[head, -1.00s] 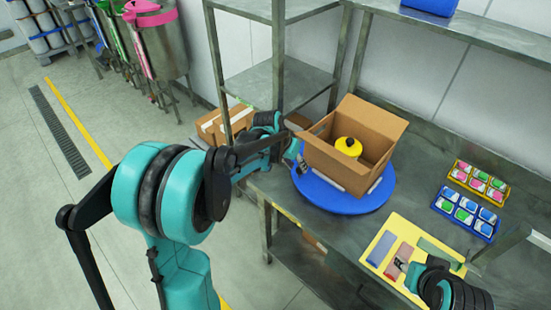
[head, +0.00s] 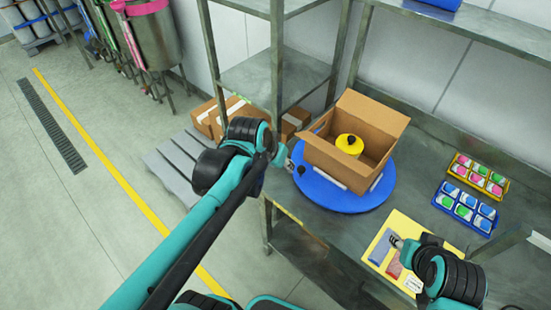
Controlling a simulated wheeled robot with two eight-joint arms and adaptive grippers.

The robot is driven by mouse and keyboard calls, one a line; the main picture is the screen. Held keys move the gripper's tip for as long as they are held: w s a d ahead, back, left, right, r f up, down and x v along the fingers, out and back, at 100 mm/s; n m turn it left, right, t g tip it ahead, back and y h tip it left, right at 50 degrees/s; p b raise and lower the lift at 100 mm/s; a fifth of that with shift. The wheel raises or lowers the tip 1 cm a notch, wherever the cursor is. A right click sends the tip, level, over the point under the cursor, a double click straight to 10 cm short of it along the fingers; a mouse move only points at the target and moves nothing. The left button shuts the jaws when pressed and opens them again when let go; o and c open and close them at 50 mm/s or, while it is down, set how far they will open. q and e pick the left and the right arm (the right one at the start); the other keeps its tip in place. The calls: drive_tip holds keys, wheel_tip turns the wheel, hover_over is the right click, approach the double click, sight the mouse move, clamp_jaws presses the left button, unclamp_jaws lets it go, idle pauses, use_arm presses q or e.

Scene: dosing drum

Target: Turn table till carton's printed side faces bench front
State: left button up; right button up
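An open brown carton (head: 335,165) stands on a round blue turntable (head: 345,198) on the metal bench. A yellow container with a black cap (head: 349,145) is inside the carton. A white strip shows low on the carton's near side; I cannot tell whether it is the printed side. My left gripper (head: 291,165) is at the turntable's left edge, close to the carton; its fingers are small and partly hidden by my arm. My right gripper (head: 395,241) is above the yellow board, with its fingers apart and nothing visible between them.
The yellow board (head: 408,226) holds a blue and a red item. Two trays of small coloured packs (head: 466,208) and (head: 480,176) lie at the right of the bench. A metal shelf post (head: 277,70) rises behind the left arm. Cartons sit on a floor pallet (head: 170,168).

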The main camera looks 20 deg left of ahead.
use_arm(q)
drive_tip(key=shift+s+a+r, duration=0.2)
drive_tip(key=shift+s, duration=0.4)
use_arm(e)
drive_tip(key=shift+w+a+r, duration=0.1)
drive_tip(key=shift+w+a, duration=0.15)
drive_tip(key=shift+w, duration=0.05)
